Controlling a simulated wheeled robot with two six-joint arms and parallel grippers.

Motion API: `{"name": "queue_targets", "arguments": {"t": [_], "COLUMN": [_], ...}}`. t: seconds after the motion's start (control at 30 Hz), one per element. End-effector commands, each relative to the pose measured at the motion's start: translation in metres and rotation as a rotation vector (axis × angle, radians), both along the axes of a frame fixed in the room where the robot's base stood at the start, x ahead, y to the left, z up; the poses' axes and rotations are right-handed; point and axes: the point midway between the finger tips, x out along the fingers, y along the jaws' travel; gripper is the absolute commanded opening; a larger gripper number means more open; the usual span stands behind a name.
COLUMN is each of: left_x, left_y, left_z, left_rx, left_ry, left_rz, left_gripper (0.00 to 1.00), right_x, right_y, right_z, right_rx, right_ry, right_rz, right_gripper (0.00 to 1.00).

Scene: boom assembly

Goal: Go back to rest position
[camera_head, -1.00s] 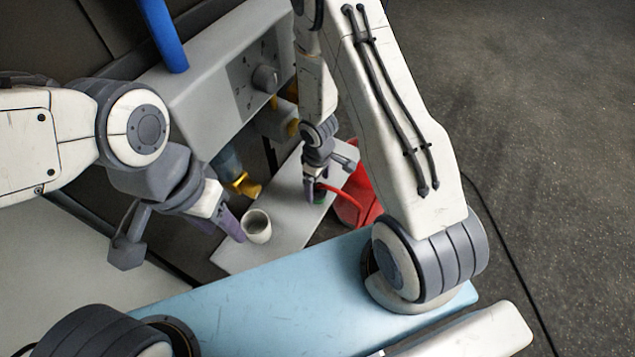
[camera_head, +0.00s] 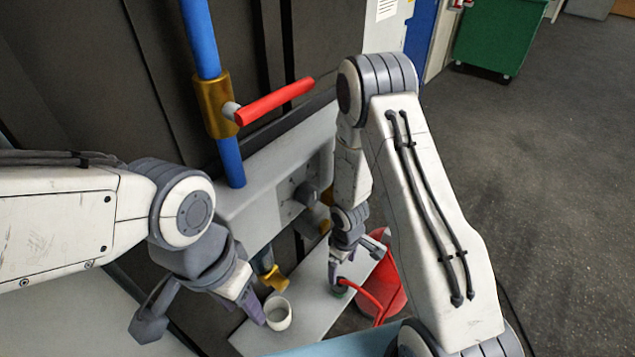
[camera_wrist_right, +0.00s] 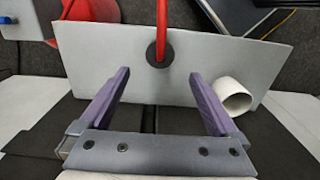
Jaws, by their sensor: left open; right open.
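My left gripper (camera_head: 256,306) is low in the head view, its purple fingers beside a white cup (camera_head: 279,313) on the grey shelf (camera_head: 313,308). It is open; I cannot tell whether it touches the cup. My right gripper (camera_head: 337,284) is over the shelf, next to a curved red part (camera_head: 363,292). In the right wrist view its two purple fingers (camera_wrist_right: 162,95) are spread apart with nothing clasped. Beyond them the red part (camera_wrist_right: 164,20) rises from a dark round base (camera_wrist_right: 157,51) on the shelf. The cup (camera_wrist_right: 231,95) lies to the right of the fingers there.
A blue pole (camera_head: 202,40) carries a gold clamp (camera_head: 213,104) and a red bar (camera_head: 275,101) above a grey housing (camera_head: 270,185). A yellow part (camera_head: 275,279) hangs near the shelf. A red bucket (camera_head: 393,282) stands beside it. Open floor lies at right, with a green bin (camera_head: 500,35).

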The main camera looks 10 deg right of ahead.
Motion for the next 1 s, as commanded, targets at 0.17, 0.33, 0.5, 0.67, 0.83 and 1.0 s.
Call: {"name": "queue_targets", "arguments": {"t": [0.17, 0.33, 0.5, 0.67, 0.83, 1.0], "left_x": [0.0, 0.0, 0.0, 0.0, 0.0, 0.0], "left_y": [0.0, 0.0, 0.0, 0.0, 0.0, 0.0], "left_z": [0.0, 0.0, 0.0, 0.0, 0.0, 0.0], "left_rx": [0.0, 0.0, 0.0, 0.0, 0.0, 0.0], "left_ry": [0.0, 0.0, 0.0, 0.0, 0.0, 0.0], "left_rz": [0.0, 0.0, 0.0, 0.0, 0.0, 0.0], "left_gripper": [0.5, 0.5, 0.5, 0.5, 0.5, 0.5], "right_x": [0.002, 0.01, 0.009, -0.005, -0.022, -0.039], "right_y": [-0.001, -0.006, -0.014, -0.016, -0.015, -0.013], "right_z": [0.005, 0.046, 0.118, 0.171, 0.205, 0.23], "right_rx": [-0.001, -0.016, -0.021, 0.0, 0.03, 0.065], "right_ry": [-0.006, -0.048, -0.118, -0.165, -0.196, -0.219], "right_rz": [-0.009, -0.098, -0.275, -0.43, -0.542, -0.632], "right_gripper": [0.96, 0.96, 0.96, 0.96, 0.96, 0.96]}}
